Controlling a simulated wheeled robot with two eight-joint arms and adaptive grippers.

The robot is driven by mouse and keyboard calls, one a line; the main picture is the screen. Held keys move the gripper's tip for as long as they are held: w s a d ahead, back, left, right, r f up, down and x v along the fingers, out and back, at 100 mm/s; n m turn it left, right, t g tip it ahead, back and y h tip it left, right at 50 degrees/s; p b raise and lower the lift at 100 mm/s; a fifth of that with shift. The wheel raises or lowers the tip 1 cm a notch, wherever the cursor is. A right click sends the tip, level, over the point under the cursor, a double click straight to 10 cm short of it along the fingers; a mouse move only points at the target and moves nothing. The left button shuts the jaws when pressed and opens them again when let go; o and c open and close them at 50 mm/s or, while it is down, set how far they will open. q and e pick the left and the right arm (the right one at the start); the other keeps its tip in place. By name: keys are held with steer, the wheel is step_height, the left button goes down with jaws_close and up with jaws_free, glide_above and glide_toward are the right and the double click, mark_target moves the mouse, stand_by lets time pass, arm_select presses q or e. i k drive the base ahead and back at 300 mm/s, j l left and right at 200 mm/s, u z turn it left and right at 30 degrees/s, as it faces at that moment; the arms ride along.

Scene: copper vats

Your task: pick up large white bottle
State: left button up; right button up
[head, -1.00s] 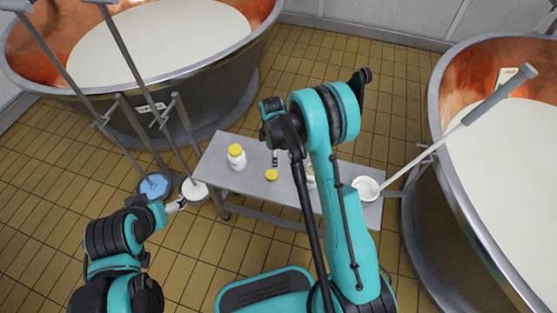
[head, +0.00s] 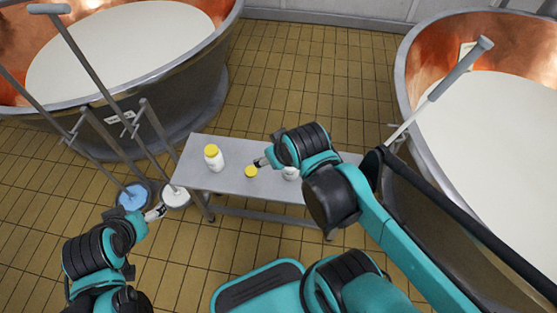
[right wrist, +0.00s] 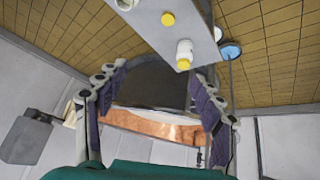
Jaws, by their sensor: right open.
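In the right wrist view, the right gripper's fingers (right wrist: 162,75) are spread wide and empty. There the bottle (right wrist: 184,57) shows beyond the fingertips, right of their middle. My left gripper (head: 156,212) is left of the bench, near the floor discs; its fingers are too small to read.
A small yellow-capped jar (head: 251,172) stands right of the bottle, and a white jar (head: 290,174) stands farther right. Copper vats of white liquid stand at the back left (head: 120,50) and right (head: 480,130). Long-handled tools with a blue disc (head: 133,196) and a white disc (head: 176,197) stand left of the bench.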

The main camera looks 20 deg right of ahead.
mark_target(290, 174)
steer(key=z, duration=1.1)
steer(key=k+j+z, duration=0.15)
steer(key=j+z, duration=0.15)
steer(key=z, duration=0.15)
steer(key=k+j+z, duration=0.2)
steer(key=z, duration=0.3)
steer(key=k+j+z, duration=0.1)
steer(key=k+j, duration=0.25)
steer(key=k+j+z, duration=0.1)
steer(key=k+j, duration=0.2)
steer(key=k, duration=0.3)
steer(key=i+l, duration=0.15)
steer(key=i, duration=0.1)
